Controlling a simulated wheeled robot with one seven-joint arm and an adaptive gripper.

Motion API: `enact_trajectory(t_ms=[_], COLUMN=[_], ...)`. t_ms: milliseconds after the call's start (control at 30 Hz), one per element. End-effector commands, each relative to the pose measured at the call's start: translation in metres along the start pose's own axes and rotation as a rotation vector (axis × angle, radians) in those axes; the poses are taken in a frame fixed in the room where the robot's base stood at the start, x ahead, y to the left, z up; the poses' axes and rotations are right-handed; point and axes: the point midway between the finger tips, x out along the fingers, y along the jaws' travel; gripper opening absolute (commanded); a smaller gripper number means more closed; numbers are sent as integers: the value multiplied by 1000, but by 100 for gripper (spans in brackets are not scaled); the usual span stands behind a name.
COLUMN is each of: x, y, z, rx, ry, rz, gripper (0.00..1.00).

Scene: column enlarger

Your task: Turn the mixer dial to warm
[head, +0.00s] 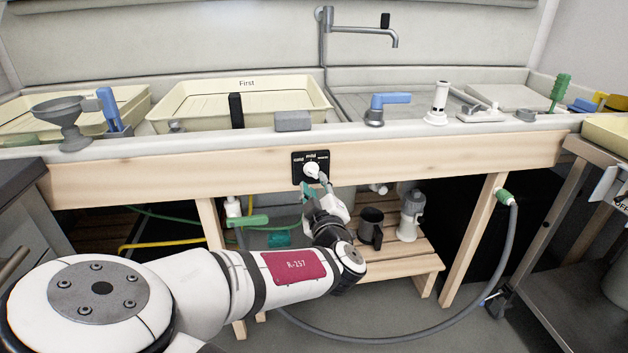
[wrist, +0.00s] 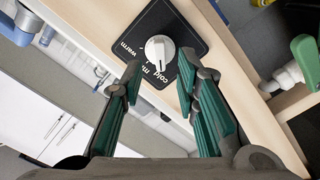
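The mixer dial (head: 310,169) is a white round knob on a black plate (head: 297,173), set in the sink bench's wooden front rail. In the wrist view the knob (wrist: 159,49) sits in the middle of the black plate (wrist: 187,17), with the labels cold, mid and warm printed along one side. I cannot tell surely which label the knob points to. My gripper (wrist: 160,66) is open, its green-padded fingers on either side of the view with the knob between and just beyond the tips. I see no clear contact. In the head view my gripper (head: 325,184) reaches the dial from below right.
Below are a green-handled valve (head: 247,221), a wooden shelf (head: 400,262) with a dark mug (head: 370,226), and a grey hose (head: 480,305). In the wrist view a green handle (wrist: 306,62) is at right.

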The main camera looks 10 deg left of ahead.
Motion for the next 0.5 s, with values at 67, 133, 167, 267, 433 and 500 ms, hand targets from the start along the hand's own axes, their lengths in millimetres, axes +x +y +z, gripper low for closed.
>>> enact_trajectory(t_ms=[67, 133, 167, 267, 433, 500], x=[6, 11, 14, 21, 32, 36], y=[-1, -1, -1, 0, 0, -1], z=[0, 0, 0, 1, 1, 1], rx=[-1, -2, -2, -1, -1, -1], ry=[1, 1, 1, 0, -1, 0], rz=[0, -1, -1, 0, 0, -1], gripper=[29, 29, 29, 29, 29, 29])
